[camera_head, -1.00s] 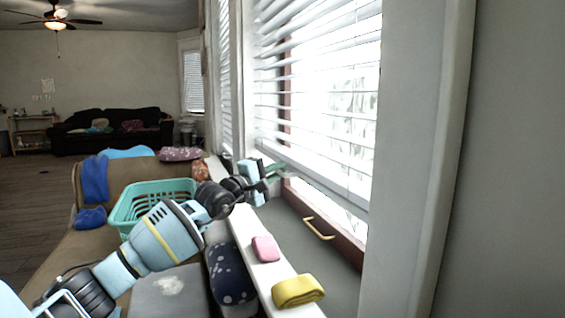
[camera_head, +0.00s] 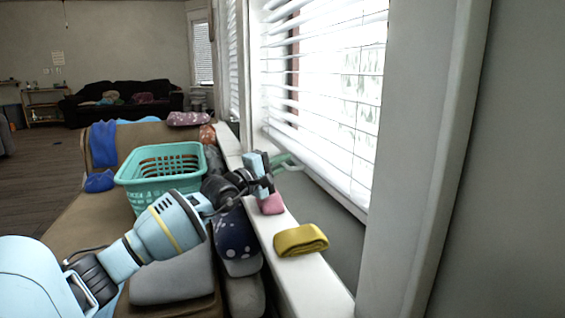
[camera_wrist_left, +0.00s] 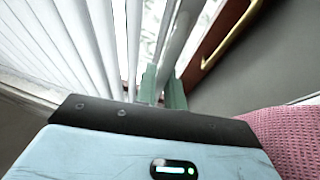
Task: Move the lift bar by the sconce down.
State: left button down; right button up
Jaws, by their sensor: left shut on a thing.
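The lift bar is the white bottom rail of the window blind (camera_head: 325,80), and it shows as a pale bar (camera_wrist_left: 182,40) in the left wrist view. My left gripper (camera_head: 290,163) reaches in over the sill to the blind's lower edge. In the left wrist view its green fingers (camera_wrist_left: 163,88) are shut on the lift bar. The bar runs away from the fingers toward the top of that view. I see no sconce. My right gripper is not in view.
A pink cloth (camera_head: 271,204) and a folded yellow cloth (camera_head: 300,240) lie on the white ledge (camera_head: 312,280) below my left gripper. A teal basket (camera_head: 160,165) stands left of my arm. A brass handle (camera_wrist_left: 222,42) is on the brown window frame. The wall closes off the right.

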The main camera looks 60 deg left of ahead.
pick_arm(q)
jog(key=c, duration=1.5)
grip_release()
jog(key=shift+s, duration=0.1)
jog(key=shift+p+v, duration=0.45)
jog(key=shift+v, duration=0.5)
jog(key=shift+p+v, duration=0.8)
jog(key=shift+v, duration=1.8)
jog(key=shift+s+f, duration=0.1)
jog(key=shift+s, duration=0.15)
